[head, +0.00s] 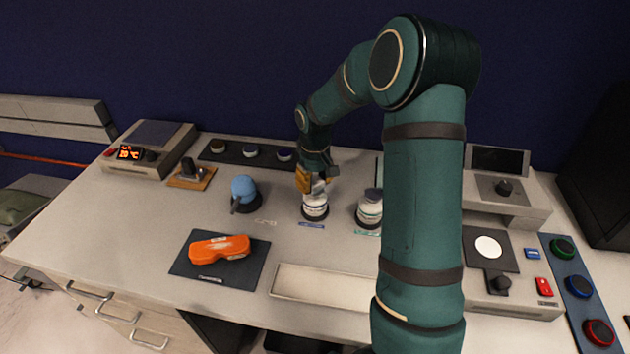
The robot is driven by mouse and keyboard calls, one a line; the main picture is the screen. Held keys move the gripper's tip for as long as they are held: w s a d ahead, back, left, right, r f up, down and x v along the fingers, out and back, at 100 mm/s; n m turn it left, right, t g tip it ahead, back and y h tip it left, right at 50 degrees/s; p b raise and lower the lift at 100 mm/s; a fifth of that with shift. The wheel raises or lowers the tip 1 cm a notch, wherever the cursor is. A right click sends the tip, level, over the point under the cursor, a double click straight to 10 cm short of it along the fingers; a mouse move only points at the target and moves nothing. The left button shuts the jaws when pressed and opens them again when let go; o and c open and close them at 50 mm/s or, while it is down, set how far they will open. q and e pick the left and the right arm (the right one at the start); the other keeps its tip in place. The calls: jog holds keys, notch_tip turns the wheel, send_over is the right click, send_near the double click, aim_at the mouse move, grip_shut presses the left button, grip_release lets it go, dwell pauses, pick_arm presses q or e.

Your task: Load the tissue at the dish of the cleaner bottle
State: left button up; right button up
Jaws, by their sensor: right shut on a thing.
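My right gripper (314,183) points down right over a white bottle (315,207) with a dark base, near the middle of the worktop. It is shut on a small pale thing, which looks like the tissue, mostly hidden by the orange-yellow fingers. The bottle's top is at the fingertips; I cannot tell whether they touch. The bottle stands upright with a blue label on the worktop before it. A second white bottle (369,210) with a green label stands to its right, close to my arm. I cannot read which is the cleaner. My left gripper is out of view.
A blue rounded object (244,189) stands left of the bottles. An orange case (219,248) lies on a dark mat (187,263). An empty shallow tray (320,284) is at the front. Devices (147,150) stand back left and right. My right arm hides part of the worktop.

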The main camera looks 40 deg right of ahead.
aim_at(315, 181)
jog(key=shift+r+p, duration=2.4)
jog(key=shift+r, duration=1.05)
